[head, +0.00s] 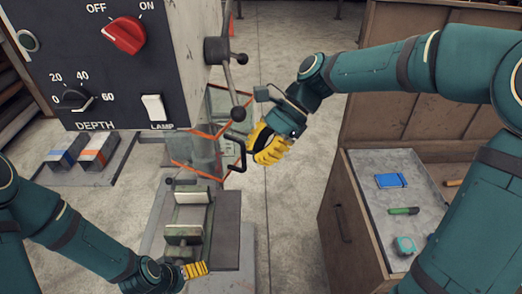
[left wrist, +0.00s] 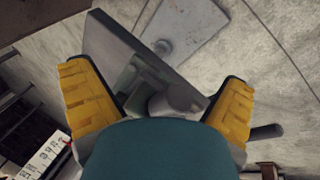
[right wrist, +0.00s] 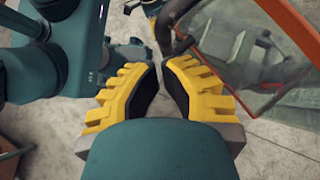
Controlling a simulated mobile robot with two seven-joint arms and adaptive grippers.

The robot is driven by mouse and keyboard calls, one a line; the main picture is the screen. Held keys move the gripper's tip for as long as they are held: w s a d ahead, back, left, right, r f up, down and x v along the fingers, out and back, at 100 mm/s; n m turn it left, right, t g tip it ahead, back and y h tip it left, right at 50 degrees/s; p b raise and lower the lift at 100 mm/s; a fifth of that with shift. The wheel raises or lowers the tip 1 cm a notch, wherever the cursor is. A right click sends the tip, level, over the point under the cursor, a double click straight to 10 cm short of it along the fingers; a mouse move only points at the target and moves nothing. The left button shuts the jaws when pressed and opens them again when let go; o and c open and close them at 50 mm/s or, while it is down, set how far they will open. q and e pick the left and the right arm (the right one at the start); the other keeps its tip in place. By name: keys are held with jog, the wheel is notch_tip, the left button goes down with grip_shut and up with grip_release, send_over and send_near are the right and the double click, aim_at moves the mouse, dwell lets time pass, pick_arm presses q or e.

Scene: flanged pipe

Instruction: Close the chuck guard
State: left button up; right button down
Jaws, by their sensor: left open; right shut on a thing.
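The chuck guard (head: 203,152) is a clear panelled shield with orange edges, below the drill press head in the head view. Its black handle (head: 243,157) sticks out on the right side. My right gripper (head: 262,143) is at this handle, its yellow fingers shut on it. In the right wrist view the fingers (right wrist: 162,72) are nearly together, with the orange-edged guard (right wrist: 255,50) at upper right; their grip on the handle is hard to see. My left gripper (head: 198,270) is low beside the vise; the left wrist view shows its fingers (left wrist: 157,78) spread and empty.
The drill press head (head: 110,65) has a red knob and lamp switch. Its dark feed levers (head: 238,113) hang close to my right gripper. A green vise (head: 190,225) stands under the guard. A wooden cabinet (head: 343,225) with a tool drawer is at right. Floor between is clear.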

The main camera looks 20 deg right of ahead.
aim_at(226, 165)
jog(key=a+m+t, duration=0.1)
jog(key=a, duration=0.1)
jog(key=s+a+m+t, duration=0.1)
jog(key=a, duration=0.2)
jog(key=a+m+p, duration=0.1)
jog(key=a, duration=0.1)
jog(key=shift+s+a+t, duration=0.15)
jog(key=shift+s+t, duration=0.05)
jog(key=shift+t, duration=0.2)
pick_arm(q)
jog(key=shift+r, duration=0.7)
pick_arm(e)
jog(key=shift+a+m+t, duration=0.3)
jog(key=shift+a+m, duration=0.4)
jog(key=shift+a, duration=0.05)
jog(key=shift+w+d, duration=0.1)
